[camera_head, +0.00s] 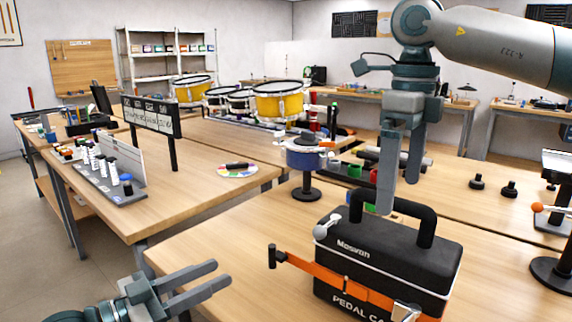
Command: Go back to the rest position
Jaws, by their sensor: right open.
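My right gripper (399,198) comes in from the upper right with its fingers pointing down. The fingers are apart, with nothing seen between them. They overlap the handle of the black pedal case (345,268) in the picture; I cannot tell whether they touch it. The case stands on the near table with an orange strap across its front. My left gripper (223,273) is at the lower left, with its fingers pointing right. A gap shows between them and they hold nothing. It is left of the case, by the near table's edge.
A small drum pad on a stand (305,165) stands behind the case. Black stands (552,275) are at the right edge. The left table holds a sign (152,117) and a colored disc (238,171). Yellow drums (279,101) stand farther back. The near table's left front is bare.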

